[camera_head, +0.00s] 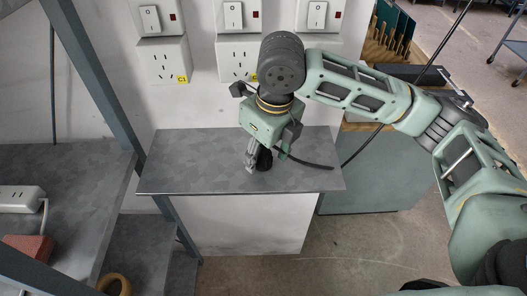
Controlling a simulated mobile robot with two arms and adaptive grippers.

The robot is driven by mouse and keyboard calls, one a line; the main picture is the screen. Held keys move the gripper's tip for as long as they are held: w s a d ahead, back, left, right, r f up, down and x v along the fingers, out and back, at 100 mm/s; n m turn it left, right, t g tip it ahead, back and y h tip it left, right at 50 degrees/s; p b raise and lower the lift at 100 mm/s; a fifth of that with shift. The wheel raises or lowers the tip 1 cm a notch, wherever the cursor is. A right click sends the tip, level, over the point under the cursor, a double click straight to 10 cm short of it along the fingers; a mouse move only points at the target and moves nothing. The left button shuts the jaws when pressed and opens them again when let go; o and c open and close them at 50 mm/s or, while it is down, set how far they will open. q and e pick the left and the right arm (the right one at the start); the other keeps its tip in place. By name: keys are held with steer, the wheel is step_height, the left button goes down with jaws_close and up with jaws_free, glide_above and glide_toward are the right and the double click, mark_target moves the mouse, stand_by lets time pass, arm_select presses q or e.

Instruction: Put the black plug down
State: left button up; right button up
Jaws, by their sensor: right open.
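The black plug (264,161) is low over or on the grey shelf (185,172), close against the fingers of my right gripper (257,163). My right gripper points down at the shelf and its jaws are open. The gripper body partly hides the plug, so I cannot tell whether the fingers touch it. A black cable (312,162) runs right from beside the gripper across the shelf. My left gripper is not in view.
Wall sockets stand behind: the C1 socket (164,61), a middle one (236,60) and a right one partly behind my arm. Switches sit above them. A white power strip (20,198) and brown block (28,247) lie at left. The shelf's left part is clear.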

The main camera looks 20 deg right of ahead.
mark_target(269, 157)
step_height(269, 157, up, 13)
steer(key=s, duration=0.1)
steer(key=shift+s+d+b, duration=0.25)
steer(key=shift+d+b, duration=0.05)
steer(key=shift+d, duration=0.1)
steer(key=shift+f, duration=0.1)
